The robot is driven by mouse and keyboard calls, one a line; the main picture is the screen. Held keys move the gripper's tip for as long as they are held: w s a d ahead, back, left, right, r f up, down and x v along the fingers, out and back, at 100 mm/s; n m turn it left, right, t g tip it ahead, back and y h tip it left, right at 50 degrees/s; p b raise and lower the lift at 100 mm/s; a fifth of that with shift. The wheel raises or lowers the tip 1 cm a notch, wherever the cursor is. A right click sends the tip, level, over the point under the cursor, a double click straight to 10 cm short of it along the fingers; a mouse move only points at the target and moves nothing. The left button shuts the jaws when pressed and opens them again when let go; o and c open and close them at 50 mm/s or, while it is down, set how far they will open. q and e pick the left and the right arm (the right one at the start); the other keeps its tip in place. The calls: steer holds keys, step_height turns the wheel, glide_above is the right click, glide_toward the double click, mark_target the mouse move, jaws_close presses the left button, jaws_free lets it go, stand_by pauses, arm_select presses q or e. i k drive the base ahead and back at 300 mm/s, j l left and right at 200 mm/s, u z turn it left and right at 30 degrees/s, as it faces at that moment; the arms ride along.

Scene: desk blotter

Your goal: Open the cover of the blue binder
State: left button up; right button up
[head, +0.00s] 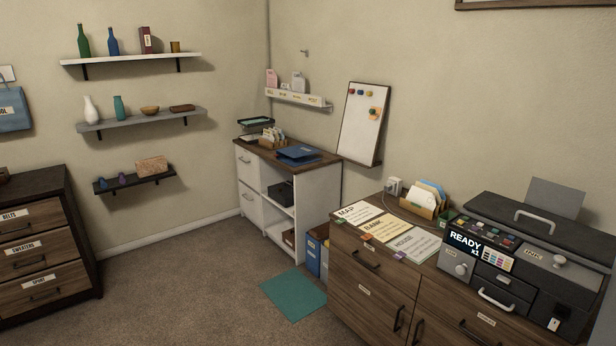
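A flat dark blue object that looks like the blue binder (298,153) lies on the wooden top of the white cabinet (318,185), near its right front part. It is small and far off, and I cannot tell whether its cover is fully shut. Neither of my grippers is in view.
A card box (272,136) and a dark tray (255,122) stand on the same cabinet, behind and left of the binder. A teal mat (294,293) lies on the floor before it. A wooden cabinet (372,280) with a printer (530,250) blocks the right. Carpet at centre left is clear.

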mark_target(302, 150)
steer(key=i+j+u, duration=0.55)
steer(key=i+u, duration=0.2)
steer(key=i, duration=0.3)
steer(key=i+u, duration=0.35)
steer(key=i, duration=0.2)
steer(key=i+z, duration=0.1)
steer(key=i, duration=0.4)
steer(key=i+j+z, duration=0.1)
steer(key=i, duration=0.45)
steer(key=i+j, duration=0.2)
steer(key=i, duration=0.3)
steer(key=i+j+z, duration=0.15)
steer(key=i, duration=0.35)
